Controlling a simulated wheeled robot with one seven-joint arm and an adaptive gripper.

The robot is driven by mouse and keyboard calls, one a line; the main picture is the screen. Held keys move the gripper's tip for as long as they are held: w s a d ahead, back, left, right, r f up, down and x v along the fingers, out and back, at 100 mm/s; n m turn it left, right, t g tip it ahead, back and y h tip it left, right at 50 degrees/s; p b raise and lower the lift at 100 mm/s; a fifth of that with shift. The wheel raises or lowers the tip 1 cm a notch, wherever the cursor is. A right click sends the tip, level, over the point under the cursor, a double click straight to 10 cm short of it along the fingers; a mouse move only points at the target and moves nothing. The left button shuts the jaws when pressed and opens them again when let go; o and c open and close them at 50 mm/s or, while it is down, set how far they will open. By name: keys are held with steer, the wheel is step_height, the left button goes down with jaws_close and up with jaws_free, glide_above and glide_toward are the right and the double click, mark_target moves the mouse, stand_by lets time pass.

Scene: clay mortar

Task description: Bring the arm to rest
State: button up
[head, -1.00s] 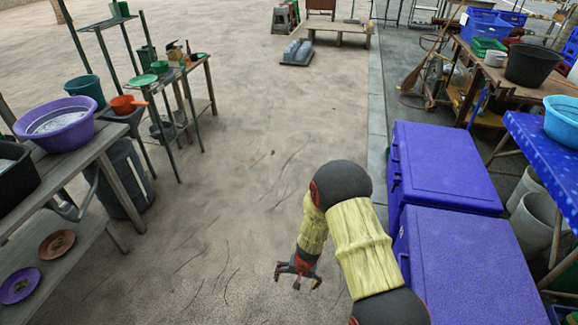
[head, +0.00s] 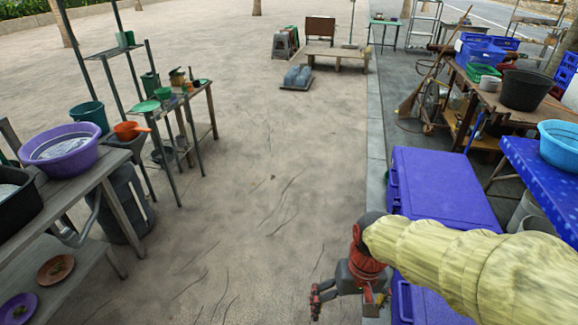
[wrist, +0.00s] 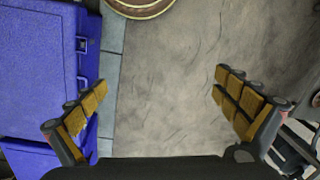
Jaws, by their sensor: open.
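My gripper (head: 318,299) hangs over the bare ground at the lower middle of the head view, just left of the blue chests. In the wrist view my gripper (wrist: 160,98) shows its two padded fingers spread wide apart. Nothing is between them but the grey ground below. My arm, in a pale yellow sleeve, reaches in from the right edge of the head view, over the blue chests.
Two blue chests (head: 440,190) stand to the right of my gripper; one also shows in the wrist view (wrist: 40,70). A wooden bench (head: 75,180) with a purple basin (head: 62,150) stands at left. The ground (head: 240,200) between is clear.

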steer(key=s+d+r+t+p, duration=0.1)
steer(key=s+d+r+t, duration=0.2)
steer(key=r, duration=0.5)
steer(key=s+d+r+t+h+p, duration=0.1)
steer(key=s+d+r+t, duration=0.1)
steer(key=r, duration=0.7)
steer(key=shift+s+d+t, duration=0.4)
steer(key=shift+s+d, duration=0.05)
steer(key=shift+s, duration=0.05)
